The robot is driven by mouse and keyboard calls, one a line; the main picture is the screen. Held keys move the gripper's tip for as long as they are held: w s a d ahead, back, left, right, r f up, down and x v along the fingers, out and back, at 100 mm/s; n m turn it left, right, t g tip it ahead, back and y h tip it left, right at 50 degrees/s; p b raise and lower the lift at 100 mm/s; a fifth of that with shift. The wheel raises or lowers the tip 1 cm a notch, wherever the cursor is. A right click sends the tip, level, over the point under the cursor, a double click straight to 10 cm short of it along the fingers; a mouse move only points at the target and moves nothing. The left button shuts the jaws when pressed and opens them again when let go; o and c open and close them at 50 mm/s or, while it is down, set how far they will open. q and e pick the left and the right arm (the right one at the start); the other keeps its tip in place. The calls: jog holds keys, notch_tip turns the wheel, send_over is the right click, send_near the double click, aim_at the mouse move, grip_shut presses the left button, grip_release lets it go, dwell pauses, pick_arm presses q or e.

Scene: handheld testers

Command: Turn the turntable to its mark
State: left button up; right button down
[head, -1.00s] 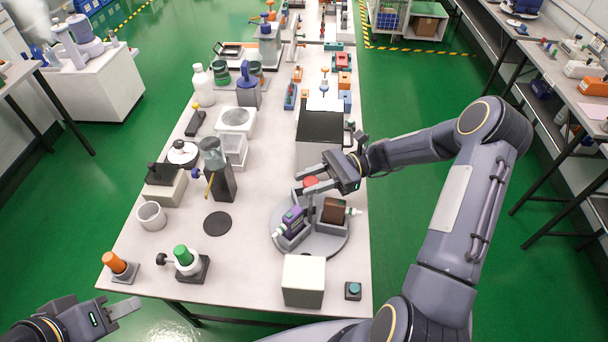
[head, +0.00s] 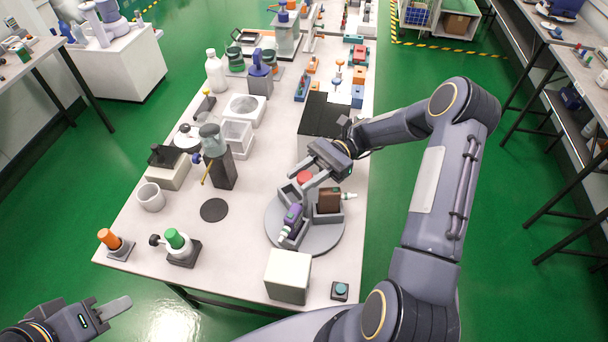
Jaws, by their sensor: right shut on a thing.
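The turntable (head: 272,232) is a round grey disc near the right edge of the bench. It bears grey holders with a purple tester (head: 292,215) at the left and a brown tester (head: 329,200) at the right, each with a white tip. A red round part (head: 304,177) shows at its far side. My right gripper (head: 299,186) reaches in from the back right and is shut at the red part, on a piece of the turntable mostly hidden by the fingers. My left gripper (head: 118,306) is off the bench's front left; its jaw gap is unclear. I cannot make out the mark.
A white box (head: 288,275) and a small teal-button box (head: 340,291) stand in front of the turntable. A dark-topped box (head: 325,118) stands behind it. A flat dark disc (head: 214,210) lies to the left, with bare bench around it.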

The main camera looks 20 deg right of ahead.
jog(key=shift+r, duration=0.1)
dwell(0.5)
jog(key=c, duration=1)
grip_release()
jog(key=shift+d, duration=0.15)
jog(key=shift+b+v, duration=0.95)
jog(key=shift+v, duration=2.9)
jog(key=shift+w, duration=0.1)
